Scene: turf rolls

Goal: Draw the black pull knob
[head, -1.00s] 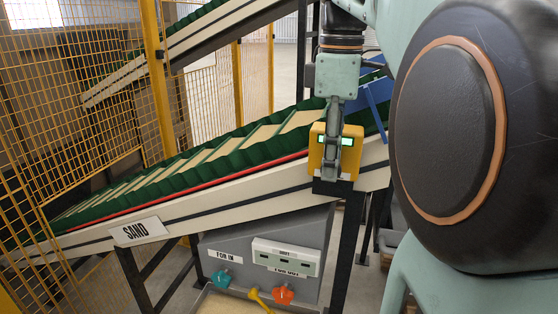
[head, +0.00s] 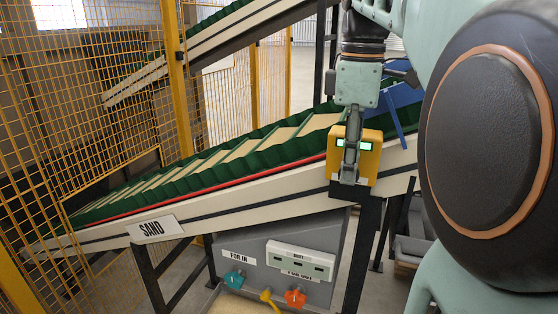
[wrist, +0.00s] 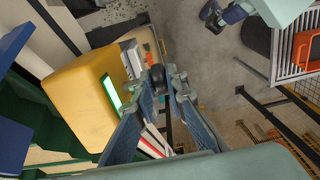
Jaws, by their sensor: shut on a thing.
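The yellow box (head: 368,162) with green lit strips is mounted on the side rail of the sand conveyor. It also shows at the left of the wrist view (wrist: 75,95). My gripper (head: 349,178) hangs in front of the box, pointing down. In the wrist view the tips of my gripper (wrist: 165,80) are closed around the small round black pull knob (wrist: 157,74), beside the box's lit face. In the head view my fingers hide the knob. How far the knob stands out from the box cannot be told.
The sloping green belt (head: 230,155) runs behind the box, with a SAND sign (head: 156,229) on its rail. Below are a teal knob (head: 234,279), an orange-red knob (head: 296,298) and a white panel (head: 300,262). A yellow mesh fence (head: 90,110) stands at left.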

